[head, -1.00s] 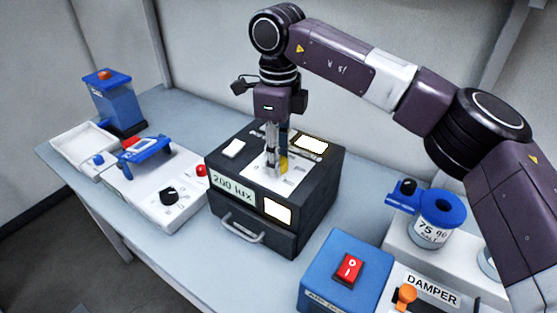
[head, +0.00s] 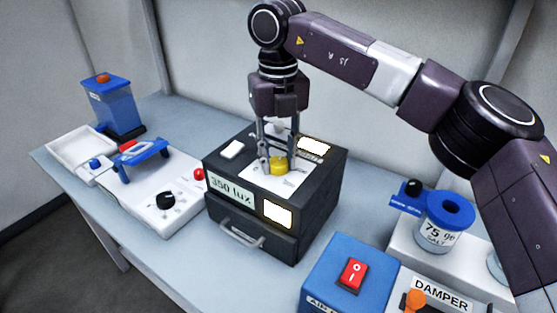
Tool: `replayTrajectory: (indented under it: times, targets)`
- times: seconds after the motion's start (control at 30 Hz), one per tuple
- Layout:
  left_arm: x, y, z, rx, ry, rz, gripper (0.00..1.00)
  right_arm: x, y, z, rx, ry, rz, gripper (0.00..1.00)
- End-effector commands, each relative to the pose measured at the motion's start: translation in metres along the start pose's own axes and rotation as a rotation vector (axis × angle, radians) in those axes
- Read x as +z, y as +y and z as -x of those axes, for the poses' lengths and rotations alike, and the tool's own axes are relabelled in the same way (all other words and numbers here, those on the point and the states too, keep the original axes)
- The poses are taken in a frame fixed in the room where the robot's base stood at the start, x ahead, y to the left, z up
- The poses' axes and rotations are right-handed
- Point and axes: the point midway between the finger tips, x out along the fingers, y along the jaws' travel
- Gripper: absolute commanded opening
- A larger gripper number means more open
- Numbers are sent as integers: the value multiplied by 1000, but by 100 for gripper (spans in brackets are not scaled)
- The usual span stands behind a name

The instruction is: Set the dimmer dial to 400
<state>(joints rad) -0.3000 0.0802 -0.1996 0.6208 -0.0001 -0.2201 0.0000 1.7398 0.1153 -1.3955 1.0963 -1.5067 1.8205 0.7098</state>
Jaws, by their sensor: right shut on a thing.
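The dimmer dial (head: 278,167) is a yellow knob on the white plate (head: 290,187) on top of the black box (head: 318,198). The label (head: 229,189) on the front of the box reads 350 lux. My right gripper (head: 278,166) comes down from above, with its fingers on either side of the dial, shut on it. A lit panel shows on the box's top (head: 313,145) and another on its front (head: 278,214). The scale marks around the dial are too small to read. My left gripper is not in view.
A white unit with a black knob (head: 166,200) and a blue holder (head: 143,159) stands left of the box. A blue box with a red switch (head: 352,273), a salt jar (head: 443,230) and a DAMPER panel (head: 442,295) with an orange lever stand at the right. A handle (head: 241,235) sticks out in front.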

Motion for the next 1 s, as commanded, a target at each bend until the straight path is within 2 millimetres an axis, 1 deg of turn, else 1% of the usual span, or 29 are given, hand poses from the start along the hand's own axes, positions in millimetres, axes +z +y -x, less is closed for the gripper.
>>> replayTrajectory:
  times: [0.2,0.4,0.97,1.0]
  targets:
    - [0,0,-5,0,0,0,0,1,0,2,1,-7,-132,5]
    - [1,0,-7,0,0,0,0,2,0,2,1,-7,-201,5]
    - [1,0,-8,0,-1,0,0,2,-1,3,1,-9,-232,5]
    - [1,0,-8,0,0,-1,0,2,-1,3,1,-9,-231,32]
